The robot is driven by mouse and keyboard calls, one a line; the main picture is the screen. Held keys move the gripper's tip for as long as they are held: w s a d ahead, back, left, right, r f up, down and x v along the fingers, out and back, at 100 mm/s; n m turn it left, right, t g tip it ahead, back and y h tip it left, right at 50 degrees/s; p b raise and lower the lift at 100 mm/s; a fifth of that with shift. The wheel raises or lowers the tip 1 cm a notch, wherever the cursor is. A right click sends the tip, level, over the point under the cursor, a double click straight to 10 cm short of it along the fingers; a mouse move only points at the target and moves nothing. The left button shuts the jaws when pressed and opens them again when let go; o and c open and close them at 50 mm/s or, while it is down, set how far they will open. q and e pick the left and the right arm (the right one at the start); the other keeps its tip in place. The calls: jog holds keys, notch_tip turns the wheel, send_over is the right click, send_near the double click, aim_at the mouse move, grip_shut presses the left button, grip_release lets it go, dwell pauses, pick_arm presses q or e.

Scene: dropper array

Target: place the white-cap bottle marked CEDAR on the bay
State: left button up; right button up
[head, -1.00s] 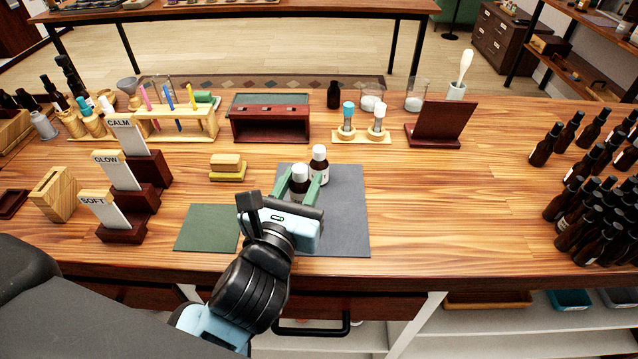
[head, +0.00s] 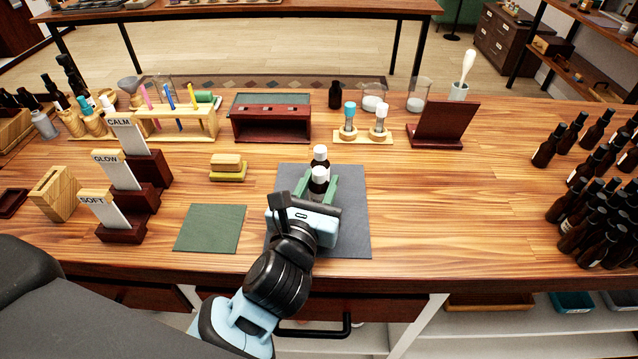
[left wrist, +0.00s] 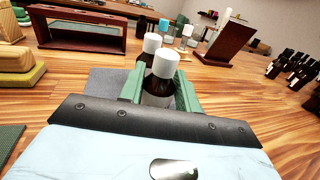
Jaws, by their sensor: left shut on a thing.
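My left gripper (head: 317,188) is over the dark grey mat (head: 345,235) with its green fingers shut on a white-cap brown bottle (head: 319,175), upright between them. The held bottle (left wrist: 157,92) also shows in the left wrist view; its pale label cannot be read. A second white-cap bottle (head: 320,153) stands just behind it on the mat; its name is hidden. I cannot tell whether the two touch, or whether the held bottle rests on the mat. No surface is marked as the bay. My right gripper is not in view.
A green mat (head: 210,228) lies left of the grey mat, stacked blocks (head: 227,170) behind it. Signs CALM, GLOW and SOFT (head: 97,210) stand at left. A dark red box (head: 270,127), a dropper stand (head: 362,138) and a slanted board (head: 443,125) are behind. Right of the mat is clear.

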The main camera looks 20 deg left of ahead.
pick_arm(q)
jog(key=shift+f, duration=0.2)
jog(key=o, duration=1)
